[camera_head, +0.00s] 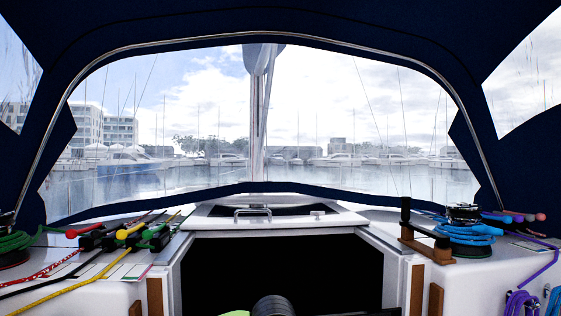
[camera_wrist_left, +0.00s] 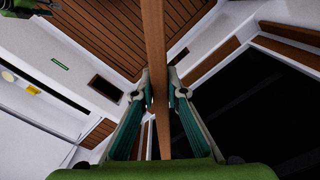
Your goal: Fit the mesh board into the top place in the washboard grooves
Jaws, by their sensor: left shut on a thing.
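In the left wrist view my left gripper (camera_wrist_left: 160,88) is shut on a long brown wooden piece (camera_wrist_left: 154,35), seen edge-on between its fingers. It looks like the edge of the mesh board; no mesh shows. The companionway opening (camera_head: 285,270) is dark in the head view. Wooden strips stand at its left side (camera_head: 155,297) and right side (camera_head: 417,290), apparently the washboard grooves. In the wrist view the dark area (camera_wrist_left: 260,120) lies right of the held piece. My left gripper's fingers are hidden in the head view. My right gripper cannot be made out.
A sliding hatch with a handle (camera_head: 252,212) lies above the opening. Ropes and clutches (camera_head: 125,235) lie at left. A winch with blue rope (camera_head: 465,235) and a wooden-based black-handled item (camera_head: 425,243) stand at right. Slatted teak (camera_wrist_left: 105,35) shows in the wrist view.

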